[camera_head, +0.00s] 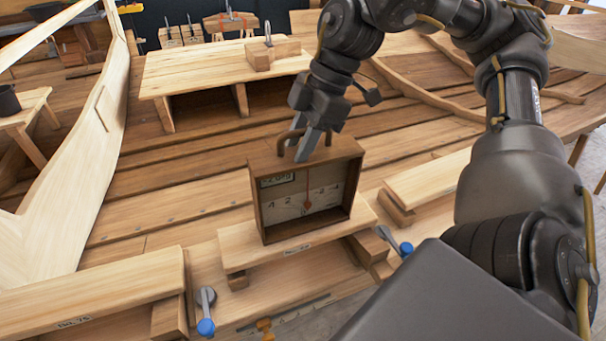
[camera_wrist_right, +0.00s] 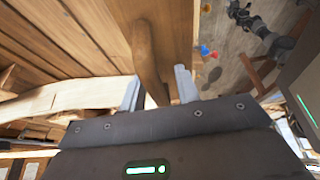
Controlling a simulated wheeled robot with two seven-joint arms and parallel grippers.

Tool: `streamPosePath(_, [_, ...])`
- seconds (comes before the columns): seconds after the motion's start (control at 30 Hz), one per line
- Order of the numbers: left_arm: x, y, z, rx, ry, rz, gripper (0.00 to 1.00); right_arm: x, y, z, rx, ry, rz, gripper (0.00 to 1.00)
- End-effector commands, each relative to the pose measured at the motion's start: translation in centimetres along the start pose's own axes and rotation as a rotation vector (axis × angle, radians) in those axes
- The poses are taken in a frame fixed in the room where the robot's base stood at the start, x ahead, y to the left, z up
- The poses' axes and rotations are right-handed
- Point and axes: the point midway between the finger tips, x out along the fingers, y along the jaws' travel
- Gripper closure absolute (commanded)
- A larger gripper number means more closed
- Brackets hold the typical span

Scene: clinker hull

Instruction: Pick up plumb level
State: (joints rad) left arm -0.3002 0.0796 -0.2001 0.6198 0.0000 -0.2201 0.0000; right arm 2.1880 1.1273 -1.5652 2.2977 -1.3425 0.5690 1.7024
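The plumb level is a wooden box (camera_head: 258,205) with a pale dial face, a red pointer and a curved handle on top. It stands upright on a small wooden bench (camera_head: 232,248). My right gripper (camera_head: 303,146) reaches down from above to the handle. In the right wrist view the handle (camera_wrist_right: 148,60) runs between the two fingers (camera_wrist_right: 160,92). The fingers are apart, with a visible gap on the right side of the handle. Whether the left finger touches it I cannot tell. My left gripper is in neither view.
A wooden table (camera_head: 210,72) with a wooden block (camera_head: 270,54) stands behind. A labelled board (camera_head: 85,300) and a blue-tipped clamp (camera_head: 206,315) are at the front left. Another blue-tipped clamp (camera_head: 400,246) is right of the level. The plank floor (camera_head: 170,190) left of the level is clear.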

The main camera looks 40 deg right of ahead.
Motion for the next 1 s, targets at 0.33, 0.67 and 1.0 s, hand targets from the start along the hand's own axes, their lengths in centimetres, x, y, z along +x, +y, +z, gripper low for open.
streamPosePath(0.33, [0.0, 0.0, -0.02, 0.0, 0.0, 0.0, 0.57, -0.01, 0.0, -0.01, 0.0, 0.0, 0.0, 1.0])
streamPosePath(0.67, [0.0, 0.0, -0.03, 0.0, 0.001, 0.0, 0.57, -0.04, 0.0, -0.02, -0.001, 0.0, 0.0, 1.0])
streamPosePath(1.0, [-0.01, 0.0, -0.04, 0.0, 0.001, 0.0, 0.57, -0.05, 0.01, -0.03, -0.001, 0.0, 0.0, 1.0])
